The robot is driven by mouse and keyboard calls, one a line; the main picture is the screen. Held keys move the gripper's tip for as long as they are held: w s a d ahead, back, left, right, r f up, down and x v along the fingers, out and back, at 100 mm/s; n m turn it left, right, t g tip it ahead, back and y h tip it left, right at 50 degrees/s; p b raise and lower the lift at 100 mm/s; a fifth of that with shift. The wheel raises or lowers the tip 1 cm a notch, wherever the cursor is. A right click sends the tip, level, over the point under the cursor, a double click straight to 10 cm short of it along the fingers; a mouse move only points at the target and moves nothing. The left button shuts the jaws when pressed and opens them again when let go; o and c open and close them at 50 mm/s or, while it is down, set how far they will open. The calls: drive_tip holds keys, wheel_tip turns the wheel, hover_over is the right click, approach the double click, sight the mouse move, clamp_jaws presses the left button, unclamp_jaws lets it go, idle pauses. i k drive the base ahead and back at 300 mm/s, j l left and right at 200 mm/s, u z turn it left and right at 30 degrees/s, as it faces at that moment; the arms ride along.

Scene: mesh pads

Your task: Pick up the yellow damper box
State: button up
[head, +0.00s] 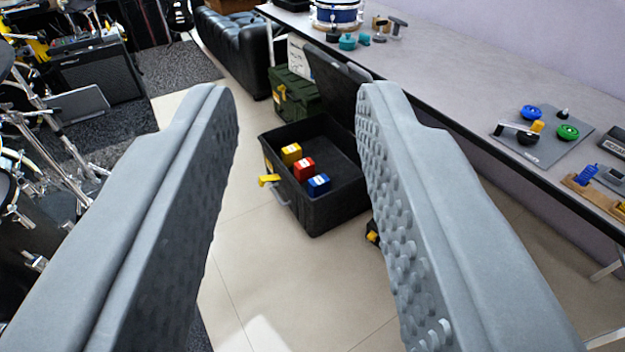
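The yellow damper box (291,153) is a small yellow block with a label. It sits inside an open black case (340,200) on the floor, in a row with a red box (304,168) and a blue box (318,184). The yellow one is at the upper left end of the row, near the case's left wall. My gripper (298,105) is open, its two grey studded fingers wide apart with nothing between them. The case shows beyond and between the fingers, well away from them. The right finger hides part of the case's right side.
The case's lid (337,88) stands raised at its back, with a green case (294,92) behind. A long grey table (440,95) with small parts runs along the right. Drum hardware (48,130) and an amplifier (98,75) stand left. Tiled floor (270,265) before the case is clear.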

sight(292, 154)
drive_tip(key=i+j+u, duration=0.3)
drive_tip(key=i, duration=0.65)
drive_tip(key=i+l+u, duration=0.1)
drive_tip(key=i+u, duration=0.15)
drive_tip(key=i, duration=0.65)
drive_tip(key=i+l+u, duration=0.3)
drive_tip(key=i, duration=0.65)
drive_tip(key=j, duration=0.1)
